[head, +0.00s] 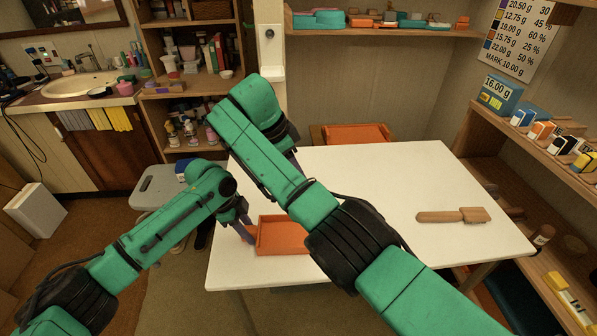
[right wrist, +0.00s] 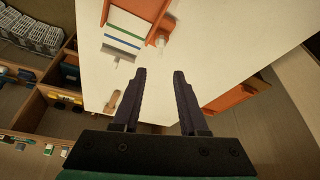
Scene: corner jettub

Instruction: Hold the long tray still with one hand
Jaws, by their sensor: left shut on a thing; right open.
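The long orange tray (head: 283,236) lies on the white table near its front edge, its right part hidden behind my right arm. My left gripper (head: 246,232) is at the tray's left end and is shut on it. The tray's orange edge also shows at the top of the right wrist view (right wrist: 157,20). A white thing with green and blue stripes (right wrist: 130,28) is at the tray there. My right gripper (right wrist: 157,78) is open and empty above the table; in the head view it is mostly hidden behind its own arm.
A wooden brush (head: 453,215) lies on the right of the white table (head: 400,175). An orange chair (head: 355,134) stands behind it. Shelves with small boxes (head: 540,130) line the right wall. The table's back right is clear.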

